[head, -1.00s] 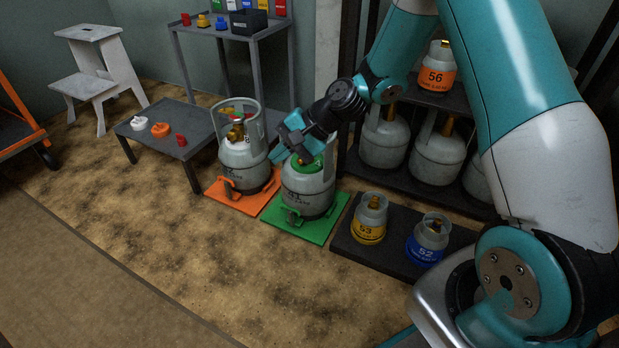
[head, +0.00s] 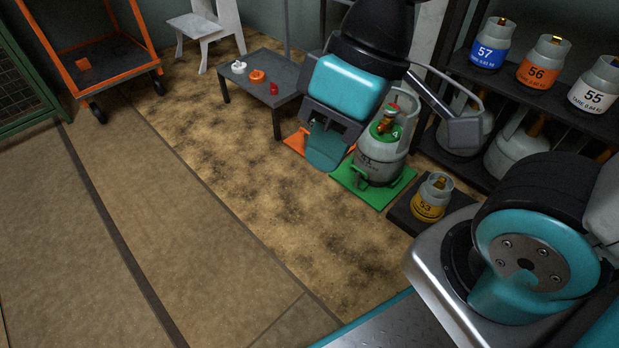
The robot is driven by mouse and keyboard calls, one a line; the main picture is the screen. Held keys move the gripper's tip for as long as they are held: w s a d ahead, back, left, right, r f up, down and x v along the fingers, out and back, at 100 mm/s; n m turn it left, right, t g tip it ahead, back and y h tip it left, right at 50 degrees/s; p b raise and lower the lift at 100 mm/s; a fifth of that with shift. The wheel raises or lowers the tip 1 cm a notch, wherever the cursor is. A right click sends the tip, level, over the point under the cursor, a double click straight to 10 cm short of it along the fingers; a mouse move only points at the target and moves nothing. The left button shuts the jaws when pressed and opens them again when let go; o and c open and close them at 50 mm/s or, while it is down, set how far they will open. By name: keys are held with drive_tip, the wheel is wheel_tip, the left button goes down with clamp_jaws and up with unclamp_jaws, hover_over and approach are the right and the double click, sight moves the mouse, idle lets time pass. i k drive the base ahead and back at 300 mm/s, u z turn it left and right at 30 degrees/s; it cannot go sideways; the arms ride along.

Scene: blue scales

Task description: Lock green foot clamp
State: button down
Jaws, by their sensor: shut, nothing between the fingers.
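The green plate (head: 343,177) lies on the floor with a grey gas cylinder (head: 380,150) standing upright on it. The green foot clamp (head: 358,173) is at the cylinder's front foot; whether it is locked I cannot tell. The cylinder has a green top with a brass valve and a red part on it. My gripper (head: 326,148) points down, shut and empty, left of this cylinder in the picture. It covers most of the orange plate (head: 294,142) and hides the cylinder seen there earlier. Contact with anything is not clear.
A dark mat (head: 405,212) with yellow cylinder 53 (head: 432,197) is to the right. Shelves with cylinders stand behind it. A low grey table (head: 250,75) with small parts, a white step stool and an orange trolley (head: 100,60) are farther left. The front floor is clear.

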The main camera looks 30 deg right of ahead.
sight(358, 183)
drive_tip(key=u, duration=1.05)
drive_tip(key=k, duration=0.85)
drive_tip(key=z, duration=0.65)
drive_tip(key=i, duration=1)
drive_tip(key=u, duration=0.05)
